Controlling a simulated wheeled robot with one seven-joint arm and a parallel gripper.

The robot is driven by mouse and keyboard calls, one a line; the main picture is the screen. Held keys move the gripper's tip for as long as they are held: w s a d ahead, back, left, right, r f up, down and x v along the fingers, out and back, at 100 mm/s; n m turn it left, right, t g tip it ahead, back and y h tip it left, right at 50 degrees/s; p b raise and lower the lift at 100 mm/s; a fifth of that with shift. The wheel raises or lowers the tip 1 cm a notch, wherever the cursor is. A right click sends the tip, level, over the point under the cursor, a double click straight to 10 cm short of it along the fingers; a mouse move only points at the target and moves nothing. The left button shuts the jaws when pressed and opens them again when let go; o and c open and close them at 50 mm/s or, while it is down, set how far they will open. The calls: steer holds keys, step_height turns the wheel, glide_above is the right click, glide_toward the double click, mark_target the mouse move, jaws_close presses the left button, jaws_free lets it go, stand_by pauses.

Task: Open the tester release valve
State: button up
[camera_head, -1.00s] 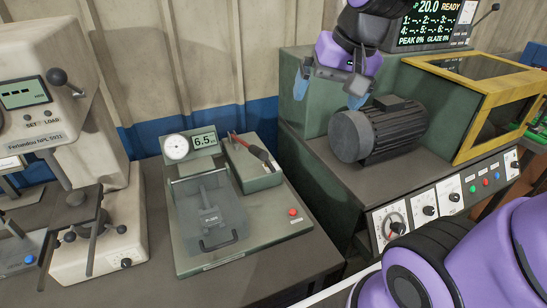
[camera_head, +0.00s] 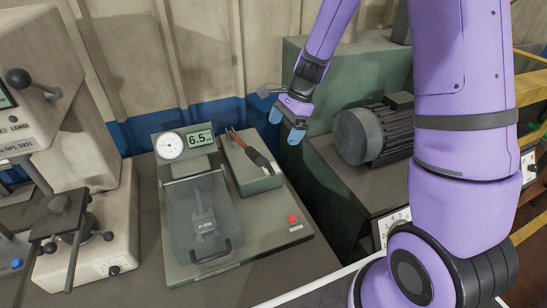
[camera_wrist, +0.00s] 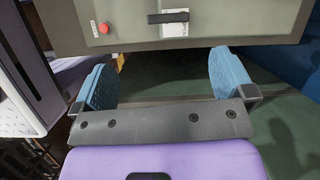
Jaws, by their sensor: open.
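The tester (camera_head: 285,250) is a grey-green unit with a round gauge (camera_head: 170,146), a display reading about 6.5, a clear cover (camera_head: 185,225) with a black handle, and a red button (camera_head: 292,219). A red-and-black lever-like part (camera_head: 248,148) lies on the box at its back right; I cannot tell for sure whether it is the release valve. My gripper (camera_head: 285,125) is open and empty, above and right of that box, apart from it. In the wrist view its blue fingers (camera_wrist: 163,78) are spread, with a red button (camera_wrist: 104,28) and a black bar (camera_wrist: 168,17) beyond.
A motor (camera_head: 372,132) sits on a green bench (camera_head: 335,175) to the right, close to my arm. A cream press-like machine (camera_head: 95,170) stands at left. A corrugated wall (camera_head: 195,50) is behind. A gap separates the tester's table from the bench.

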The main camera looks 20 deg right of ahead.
mark_target(270, 165)
steer(key=shift+m, duration=0.7)
steer(key=x, duration=0.4)
steer(key=w+d+x, duration=0.1)
steer(key=x, duration=0.8)
steer(key=shift+w+d+f, duration=0.2)
steer(key=shift+f, duration=0.3)
steer(key=shift+c, duration=0.2)
steer(key=c, duration=0.8)
